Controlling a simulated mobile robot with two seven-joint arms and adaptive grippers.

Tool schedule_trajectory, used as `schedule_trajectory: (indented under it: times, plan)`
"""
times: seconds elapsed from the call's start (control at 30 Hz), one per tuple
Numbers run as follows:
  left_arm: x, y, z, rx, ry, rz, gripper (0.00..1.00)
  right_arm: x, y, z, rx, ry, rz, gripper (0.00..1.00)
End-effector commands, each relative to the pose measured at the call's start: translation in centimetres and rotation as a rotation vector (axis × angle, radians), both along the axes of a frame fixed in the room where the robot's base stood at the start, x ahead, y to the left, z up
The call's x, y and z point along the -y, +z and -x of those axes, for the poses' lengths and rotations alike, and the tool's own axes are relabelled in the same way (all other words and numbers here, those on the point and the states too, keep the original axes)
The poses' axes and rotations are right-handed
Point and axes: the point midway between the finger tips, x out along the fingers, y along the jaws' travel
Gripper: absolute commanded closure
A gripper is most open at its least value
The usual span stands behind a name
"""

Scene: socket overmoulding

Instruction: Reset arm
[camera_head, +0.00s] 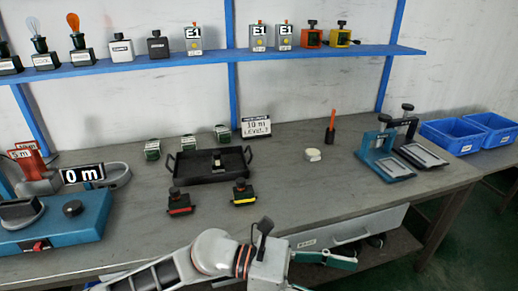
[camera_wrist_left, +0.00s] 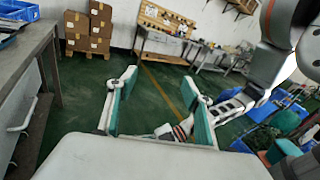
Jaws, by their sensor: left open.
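My left gripper (camera_head: 328,274) is at the bottom of the head view, in front of the bench's front edge and clear of the things on the bench. Its green-padded fingers stand apart. The left wrist view shows the same two fingers (camera_wrist_left: 158,112) wide open, with nothing held between them and the green floor beyond. In that view another arm of mine comes in from the upper right. Its far end lies partly behind the right finger, so its gripper cannot be made out.
The bench (camera_head: 330,200) carries a black tray (camera_head: 205,178), two dark parts with red and yellow marks, blue-and-black frames and a blue machine (camera_head: 60,240). A drawer (camera_head: 340,232) is under the edge near my gripper. Blue bins (camera_head: 455,137) stand at right. A blue shelf (camera_head: 270,53) runs behind.

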Motion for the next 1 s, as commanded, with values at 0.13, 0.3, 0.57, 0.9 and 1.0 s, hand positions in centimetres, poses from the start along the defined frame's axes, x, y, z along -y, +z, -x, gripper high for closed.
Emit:
schedule_trajectory:
  times: [0.13, 0.3, 0.57, 0.9, 1.0]
  plan:
    - [-0.8, 2.7, -2.3, -0.429, 0.161, 0.195, 0.49, 0.0, 0.0, 0.0, 0.0, 0.0, 0.0, 0.31]
    - [-4.6, 2.4, -7.0, -0.927, 0.34, 0.406, 0.49, 0.0, 0.1, 0.0, 0.0, 0.0, -0.001, 0.31]
    - [-14.6, -6.5, -12.2, -1.681, 0.606, 0.747, 0.49, 0.0, 0.2, 0.0, 0.001, 0.0, -0.002, 0.31]
    - [-28.3, -24.4, -6.7, -2.461, 0.914, 1.235, 0.49, -0.1, 0.3, -0.1, 0.002, 0.001, -0.002, 0.31]
    - [-31.3, -28.5, -3.4, -2.612, 0.987, 1.372, 0.49, -0.1, 0.3, -0.1, 0.002, 0.001, -0.002, 0.31]
